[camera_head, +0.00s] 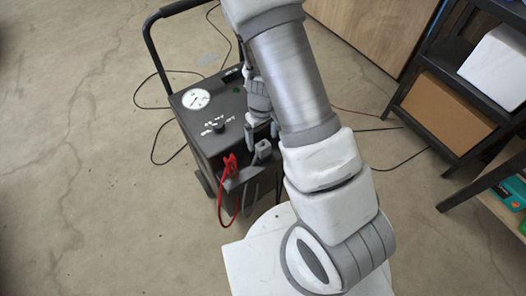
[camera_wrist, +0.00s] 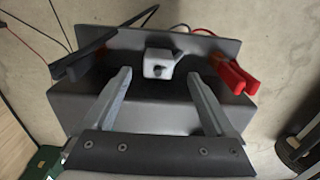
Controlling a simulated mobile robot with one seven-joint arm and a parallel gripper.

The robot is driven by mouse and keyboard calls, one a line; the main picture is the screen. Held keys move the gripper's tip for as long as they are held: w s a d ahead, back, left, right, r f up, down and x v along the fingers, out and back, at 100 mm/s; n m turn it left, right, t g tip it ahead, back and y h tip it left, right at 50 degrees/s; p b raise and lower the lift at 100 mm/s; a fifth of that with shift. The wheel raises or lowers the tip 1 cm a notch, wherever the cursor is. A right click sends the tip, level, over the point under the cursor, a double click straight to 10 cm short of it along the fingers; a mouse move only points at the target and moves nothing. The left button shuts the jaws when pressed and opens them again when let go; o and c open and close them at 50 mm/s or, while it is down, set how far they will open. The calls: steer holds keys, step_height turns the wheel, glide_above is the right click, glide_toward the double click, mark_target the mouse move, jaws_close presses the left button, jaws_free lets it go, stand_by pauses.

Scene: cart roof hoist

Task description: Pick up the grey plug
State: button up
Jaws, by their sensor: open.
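The grey plug (camera_wrist: 158,64) is a small light-grey block with a dark hole in its face. In the wrist view it stands at the tray (camera_wrist: 215,45) on the cart, centred just beyond my fingertips. It also shows in the head view (camera_head: 263,149) at the cart's near edge, partly crowded by my arm. My gripper (camera_wrist: 159,80) is open, with one finger to each side of the plug's line and an empty gap between them. In the head view my gripper (camera_head: 262,131) hangs at the cart's near right corner, partly hidden by my arm.
A red clamp (camera_wrist: 233,76) lies right of the plug and a black clamp (camera_wrist: 84,62) left of it. The dark cart (camera_head: 205,125) has a gauge (camera_head: 196,99) and a handle. Cables trail on the floor. A shelf (camera_head: 430,70) with boxes stands at the right.

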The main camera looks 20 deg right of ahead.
mark_target(263, 144)
steer(key=shift+d+f+b, duration=0.1)
steer(key=shift+f+b, duration=0.85)
steer(key=shift+f, duration=1.85)
steer(key=shift+c, duration=0.2)
jaws_close()
